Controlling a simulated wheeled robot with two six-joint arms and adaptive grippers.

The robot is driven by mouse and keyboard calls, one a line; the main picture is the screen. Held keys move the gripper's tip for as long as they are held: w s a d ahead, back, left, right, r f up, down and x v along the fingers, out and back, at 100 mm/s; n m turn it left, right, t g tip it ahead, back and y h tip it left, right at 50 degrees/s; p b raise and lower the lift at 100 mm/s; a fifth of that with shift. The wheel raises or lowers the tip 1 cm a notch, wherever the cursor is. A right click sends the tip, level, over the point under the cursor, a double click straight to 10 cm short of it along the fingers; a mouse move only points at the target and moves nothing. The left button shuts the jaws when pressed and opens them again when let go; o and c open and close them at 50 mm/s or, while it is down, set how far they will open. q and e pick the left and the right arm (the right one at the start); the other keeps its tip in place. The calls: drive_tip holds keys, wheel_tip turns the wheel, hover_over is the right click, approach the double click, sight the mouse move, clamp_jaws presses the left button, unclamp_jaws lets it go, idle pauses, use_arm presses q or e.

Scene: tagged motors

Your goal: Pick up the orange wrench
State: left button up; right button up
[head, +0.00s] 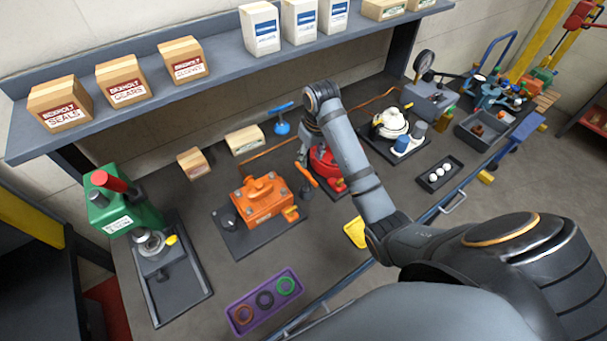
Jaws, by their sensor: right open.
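A slim orange bar (307,174), which looks like the orange wrench, slants beside the red motor (326,165) in the middle of the bench. My right gripper (302,157) is open, just above and close to the bar's upper end. I cannot tell whether they touch. The forearm and gripper hide part of the red motor and the area around it. My left gripper is not in view.
The orange motor (262,200) stands left of the gripper, with a blue-handled tool (282,125) behind. A white-topped motor (390,124) stands to the right. The purple tray (264,301) holds rings near the front edge. A shelf (230,70) with boxes overhangs the back.

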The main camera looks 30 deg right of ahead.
sight(307, 173)
drive_tip(key=shift+s+f+b, duration=0.15)
drive_tip(key=shift+f+b, duration=0.05)
drive_tip(key=shift+f, duration=0.35)
drive_tip(key=shift+s+f+b, duration=0.15)
drive_tip(key=shift+f, duration=0.35)
drive_tip(key=shift+w+f+p, duration=0.2)
drive_tip(key=shift+f+p, duration=0.15)
drive_tip(key=shift+f, duration=0.15)
drive_tip(key=shift+w+f+p, duration=0.2)
drive_tip(key=shift+f+p, duration=0.1)
drive_tip(key=shift+f, duration=0.15)
drive_tip(key=shift+w+a+f+p, duration=0.2)
drive_tip(key=shift+w+f+p, duration=0.25)
drive_tip(key=shift+f+p, duration=0.25)
drive_tip(key=f, duration=0.2)
drive_tip(key=f+p, duration=0.1)
drive_tip(key=shift+w+a+f, duration=0.1)
drive_tip(key=shift+a+f, duration=0.1)
drive_tip(key=shift+f, duration=0.15)
drive_tip(key=shift+w+f, duration=0.2)
drive_tip(key=shift+f, duration=0.15)
drive_tip(key=shift+s+r, duration=0.1)
clamp_jaws()
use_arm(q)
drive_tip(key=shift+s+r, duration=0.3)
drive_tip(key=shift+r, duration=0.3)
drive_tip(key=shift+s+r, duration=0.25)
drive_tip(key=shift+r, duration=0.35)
